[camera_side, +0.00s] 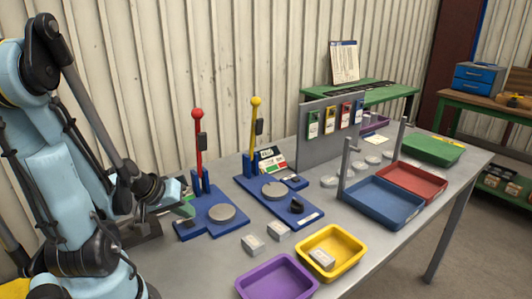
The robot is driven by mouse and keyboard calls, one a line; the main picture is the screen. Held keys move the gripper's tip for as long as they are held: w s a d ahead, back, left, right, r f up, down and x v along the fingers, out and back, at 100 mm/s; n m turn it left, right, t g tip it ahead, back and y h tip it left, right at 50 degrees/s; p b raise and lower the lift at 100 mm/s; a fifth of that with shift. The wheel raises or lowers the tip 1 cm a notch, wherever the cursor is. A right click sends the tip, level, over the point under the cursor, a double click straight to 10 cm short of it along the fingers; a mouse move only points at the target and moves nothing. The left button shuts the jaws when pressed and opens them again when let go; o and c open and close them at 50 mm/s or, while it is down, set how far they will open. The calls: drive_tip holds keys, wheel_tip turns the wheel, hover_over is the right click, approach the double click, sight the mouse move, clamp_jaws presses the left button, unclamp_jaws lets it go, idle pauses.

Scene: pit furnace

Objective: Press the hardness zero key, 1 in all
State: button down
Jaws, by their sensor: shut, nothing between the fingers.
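Two blue-based bench testers stand on the grey table. One has a red-knobbed lever (198,145) and a grey disc (222,212). The other has a yellow-knobbed lever (253,135), a grey disc (274,190) and a small tilted panel (270,160) with a display and coloured markings. The zero key cannot be picked out at this size, and I cannot tell which tester is the hardness one. My gripper (172,207) is low at the left, beside the red-levered tester; it is shut and empty. My wrist partly hides it and the table behind.
Pale blocks (253,244) lie in front of the testers. A purple tray (277,278) and yellow tray (345,244), holding another block, are at the front. Blue (383,204) and red (413,181) trays stand right. A grey upright panel (323,150) rises behind.

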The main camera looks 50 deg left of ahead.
sight(188, 224)
drive_tip(key=shift+f, duration=0.3)
drive_tip(key=shift+r, duration=0.1)
idle(0.3)
drive_tip(key=shift+r, duration=0.35)
drive_tip(key=shift+r, duration=0.1)
drive_tip(key=shift+r, duration=2.4)
drive_tip(key=w+d+r+m, duration=0.1)
drive_tip(key=w+d+m, duration=0.1)
drive_tip(key=d, duration=0.4)
drive_tip(key=w+d+r+m, duration=0.2)
drive_tip(key=w+d+m, duration=0.1)
drive_tip(key=d+m, duration=0.2)
drive_tip(key=w+d+r+m+h, duration=0.1)
drive_tip(key=w+d+m, duration=0.2)
drive_tip(key=d, duration=0.4)
drive_tip(key=shift+w+r+m, duration=0.25)
drive_tip(key=shift+m, duration=0.25)
